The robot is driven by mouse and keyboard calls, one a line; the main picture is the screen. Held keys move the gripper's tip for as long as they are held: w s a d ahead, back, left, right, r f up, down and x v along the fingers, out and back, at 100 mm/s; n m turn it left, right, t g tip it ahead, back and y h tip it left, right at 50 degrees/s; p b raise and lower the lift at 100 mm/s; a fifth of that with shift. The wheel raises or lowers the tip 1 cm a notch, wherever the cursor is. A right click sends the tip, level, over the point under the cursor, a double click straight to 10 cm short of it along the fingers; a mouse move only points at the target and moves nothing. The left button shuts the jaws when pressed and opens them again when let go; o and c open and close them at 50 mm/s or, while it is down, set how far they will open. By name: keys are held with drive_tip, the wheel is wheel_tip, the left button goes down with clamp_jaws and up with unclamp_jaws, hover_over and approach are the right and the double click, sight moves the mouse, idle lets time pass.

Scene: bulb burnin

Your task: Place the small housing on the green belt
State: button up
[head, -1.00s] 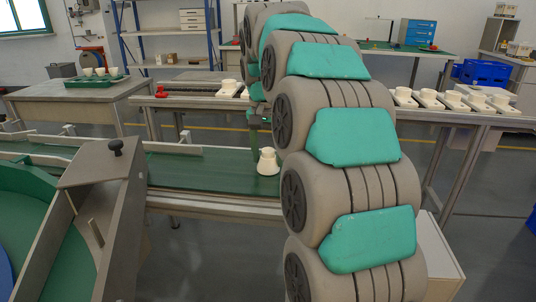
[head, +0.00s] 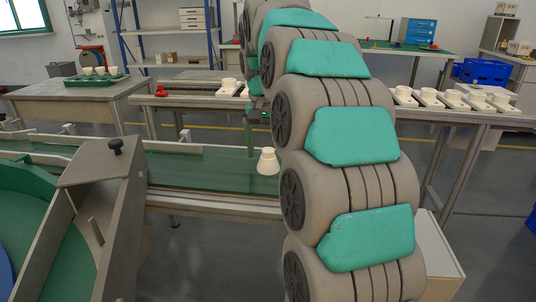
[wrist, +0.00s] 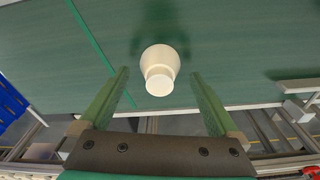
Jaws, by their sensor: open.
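The small housing (head: 267,161) is a cream, cup-like piece with a narrow neck. It stands on the green belt (head: 215,172), near the belt's near edge, beside my arm. In the wrist view the housing (wrist: 159,70) sits ahead of my gripper (wrist: 160,84), centred between the lines of its two green fingers. The fingers are spread wide with clear gaps to the housing on both sides and do not touch it. In the head view my arm hides part of the belt, and the gripper (head: 251,135) shows only in part, just behind the housing.
Behind the belt a bench carries several cream pieces on white bases (head: 430,97). A green tray (head: 92,80) with cream cups stands on the left table. A grey chute (head: 115,200) with a black knob stands at front left. The belt left of the housing is clear.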

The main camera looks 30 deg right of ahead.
sight(268, 151)
drive_tip(key=shift+s+a+r, duration=0.15)
drive_tip(key=shift+r, duration=1.4)
drive_tip(key=shift+s+a+r, duration=0.1)
drive_tip(key=shift+a+r, duration=0.05)
drive_tip(key=shift+r, duration=1.4)
drive_tip(key=shift+d, duration=0.1)
